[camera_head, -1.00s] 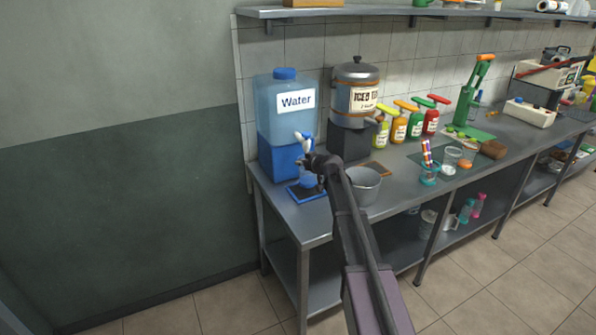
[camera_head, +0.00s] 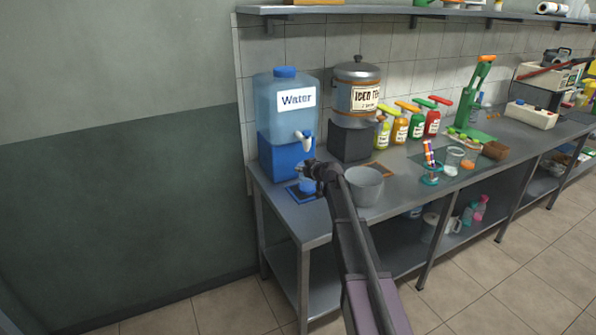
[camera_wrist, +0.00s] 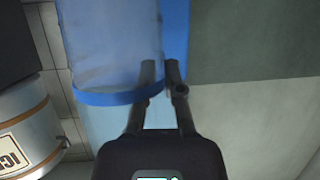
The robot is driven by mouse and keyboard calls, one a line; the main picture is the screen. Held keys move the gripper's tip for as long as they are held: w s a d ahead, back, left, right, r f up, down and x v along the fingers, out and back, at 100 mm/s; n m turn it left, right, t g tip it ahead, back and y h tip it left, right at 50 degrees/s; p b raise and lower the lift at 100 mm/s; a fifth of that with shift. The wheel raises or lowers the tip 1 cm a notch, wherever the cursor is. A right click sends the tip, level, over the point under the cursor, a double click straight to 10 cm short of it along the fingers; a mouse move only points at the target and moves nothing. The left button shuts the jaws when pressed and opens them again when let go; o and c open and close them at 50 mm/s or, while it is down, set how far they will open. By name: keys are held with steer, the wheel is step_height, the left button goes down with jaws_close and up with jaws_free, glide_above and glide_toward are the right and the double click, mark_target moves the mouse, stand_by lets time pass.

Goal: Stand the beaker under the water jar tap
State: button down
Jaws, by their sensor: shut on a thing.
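The water jar (camera_head: 285,112) stands on a blue stand at the left end of the counter, with its white-and-blue tap (camera_head: 304,141) facing out. The small translucent blue beaker (camera_head: 306,183) is below the tap, over the dark blue-edged mat (camera_head: 292,190); I cannot tell whether it touches the mat. My gripper (camera_head: 314,169) is at the beaker's right side and hides part of it. In the wrist view, the beaker (camera_wrist: 105,50) shows large with a blue rim, and my gripper (camera_wrist: 160,70) is shut on its wall.
The iced tea urn (camera_head: 356,90) stands on a dark block right of the jar. A grey pot (camera_head: 364,186) sits close to the right of my gripper. Several colourful bottles (camera_head: 400,129) stand farther right. The wall is to the left.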

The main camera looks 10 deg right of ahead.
steer(key=shift+f, duration=0.2)
steer(key=c, duration=0.8)
jaws_free()
steer(key=shift+o, duration=0.2)
steer(key=shift+r, duration=0.1)
steer(key=shift+r, duration=0.15)
steer(key=shift+s+d+r+p, duration=0.1)
steer(key=shift+s+r+p, duration=0.1)
steer(key=shift+p, duration=0.1)
steer(key=p+v, duration=0.4)
steer(key=v, duration=0.7)
steer(key=shift+s+d, duration=0.15)
steer(key=shift+s, duration=0.1)
steer(key=shift+f, duration=0.1)
